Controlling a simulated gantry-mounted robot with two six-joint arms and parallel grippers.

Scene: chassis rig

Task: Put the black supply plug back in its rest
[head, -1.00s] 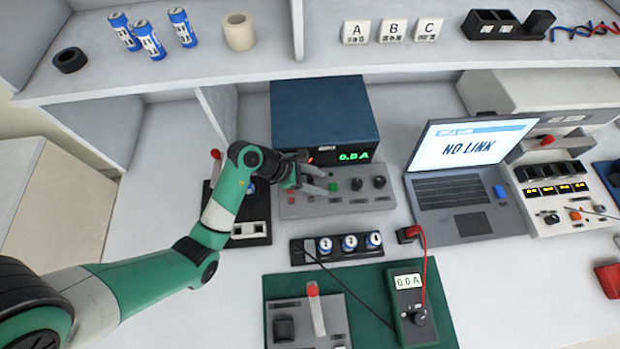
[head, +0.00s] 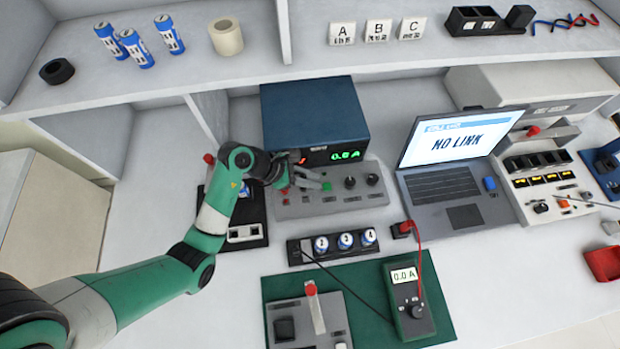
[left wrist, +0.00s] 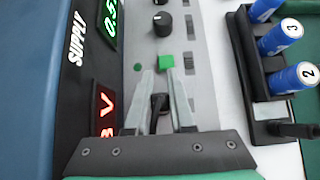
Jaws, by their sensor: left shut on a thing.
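My left gripper (head: 324,182) is low over the grey front panel of the supply, beside its green button (head: 326,187). In the left wrist view its two pale fingers (left wrist: 160,85) are shut on a small black piece (left wrist: 160,105), which looks like the black supply plug. The fingers hide part of it, and I cannot tell whether it still touches the panel. The supply (head: 318,118) is a blue box with lit displays. I cannot make out which part is the plug's rest. My right gripper is not in view.
A battery holder (left wrist: 246,75) stands close in front of the supply. A meter (head: 410,300) with red and black leads lies on a green mat (head: 360,277). The laptop (head: 455,185) stands to the right. A shelf (head: 270,60) runs above the back.

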